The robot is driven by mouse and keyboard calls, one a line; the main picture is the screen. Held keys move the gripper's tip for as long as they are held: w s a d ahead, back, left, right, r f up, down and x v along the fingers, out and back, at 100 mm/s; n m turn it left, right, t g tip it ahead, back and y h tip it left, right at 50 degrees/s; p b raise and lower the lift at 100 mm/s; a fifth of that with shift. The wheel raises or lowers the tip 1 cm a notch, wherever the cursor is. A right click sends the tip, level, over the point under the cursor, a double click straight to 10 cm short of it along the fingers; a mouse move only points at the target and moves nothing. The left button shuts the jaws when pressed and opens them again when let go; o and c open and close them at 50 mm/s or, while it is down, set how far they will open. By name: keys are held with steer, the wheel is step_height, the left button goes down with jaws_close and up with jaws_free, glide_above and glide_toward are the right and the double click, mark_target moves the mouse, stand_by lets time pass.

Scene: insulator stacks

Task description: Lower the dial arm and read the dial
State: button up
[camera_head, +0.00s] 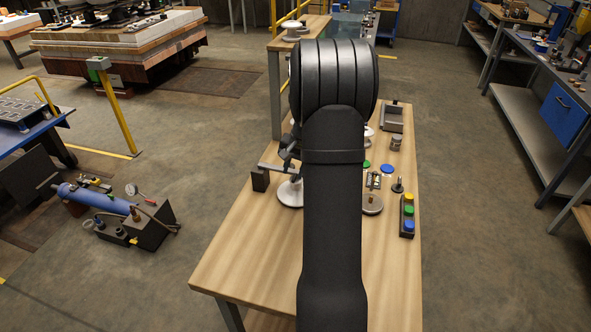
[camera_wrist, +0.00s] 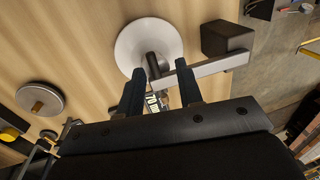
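In the wrist view, a stand with a round white base (camera_wrist: 128,38) and a dark post (camera_wrist: 157,65) is on the wooden table. A pale grey bar (camera_wrist: 223,65), perhaps the dial arm, reaches right from the post. A small dial or label (camera_wrist: 153,101) reading "70" shows partly between the fingers. My gripper (camera_wrist: 160,82) is open, its two dark fingers apart on either side of the post. I cannot tell whether either touches the post or bar. In the head view the base (camera_head: 289,192) and bar (camera_head: 278,167) show left of my arm, which hides my gripper.
A black block (camera_wrist: 226,38) stands beside the bar's end. A grey disc (camera_wrist: 40,98) lies on the table (camera_head: 250,245). A button box (camera_head: 407,215), coloured discs (camera_head: 387,169) and a grey tray (camera_head: 391,117) are right of my arm. The near left table is clear.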

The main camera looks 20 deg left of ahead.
steer(key=shift+d, duration=0.1)
steer(key=d+r, duration=0.3)
steer(key=r, duration=1.4)
steer(key=shift+d, duration=0.15)
steer(key=a+f, duration=0.1)
steer(key=f, duration=0.4)
steer(key=a+f, duration=0.1)
steer(key=f, duration=0.5)
steer(key=a+f, duration=0.1)
steer(key=f, duration=0.5)
steer(key=shift+a+f, duration=0.1)
steer(key=shift+f, duration=0.1)
steer(key=shift+r, duration=0.1)
